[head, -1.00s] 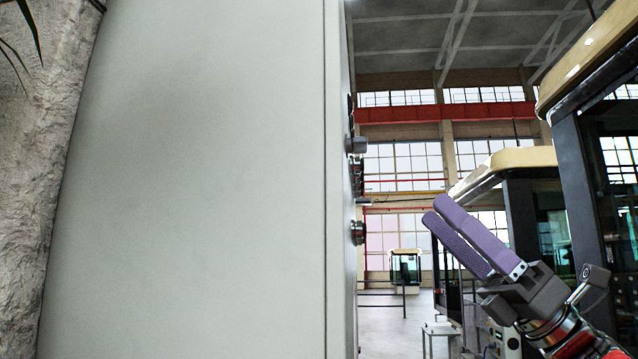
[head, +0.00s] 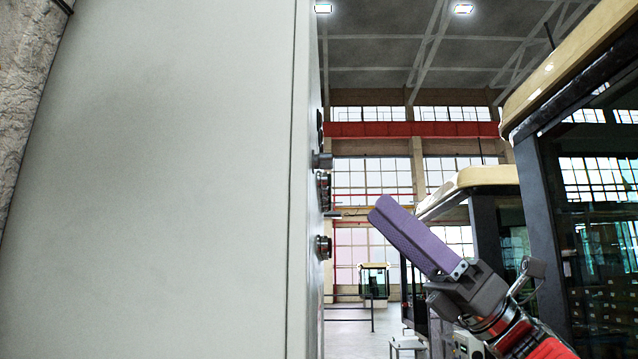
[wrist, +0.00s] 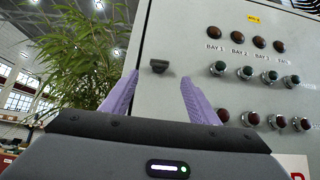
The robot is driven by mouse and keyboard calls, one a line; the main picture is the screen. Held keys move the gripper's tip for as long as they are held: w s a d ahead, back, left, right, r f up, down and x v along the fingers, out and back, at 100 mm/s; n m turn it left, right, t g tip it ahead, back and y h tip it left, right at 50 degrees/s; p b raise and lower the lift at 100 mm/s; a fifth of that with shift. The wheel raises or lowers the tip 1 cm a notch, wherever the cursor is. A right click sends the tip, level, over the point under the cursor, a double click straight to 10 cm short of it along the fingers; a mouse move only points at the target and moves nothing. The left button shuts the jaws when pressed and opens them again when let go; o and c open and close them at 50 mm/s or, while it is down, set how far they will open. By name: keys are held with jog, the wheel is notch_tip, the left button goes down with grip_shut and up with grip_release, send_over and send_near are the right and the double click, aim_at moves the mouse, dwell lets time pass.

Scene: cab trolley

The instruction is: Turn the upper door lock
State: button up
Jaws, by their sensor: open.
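A small dark door lock (wrist: 158,66) sits near the left edge of the grey cabinet front (wrist: 190,30) in the wrist view. It shows between the two purple fingers of my gripper (wrist: 159,82), beyond their tips. My gripper is open and empty. In the head view, my gripper (head: 384,212) points up and left toward the cabinet (head: 170,180), with free air between them. There the fingers overlap, so the gap is hidden.
A leafy plant (wrist: 80,55) stands at the left in the wrist view. Cabs with cream roofs (head: 575,55) stand right of my arm in the head view.

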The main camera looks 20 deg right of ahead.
aim_at(330, 165)
jog(key=x, duration=0.9)
jog(key=shift+a+r, duration=0.2)
jog(key=shift+c, duration=0.6)
jog(key=c, duration=0.9)
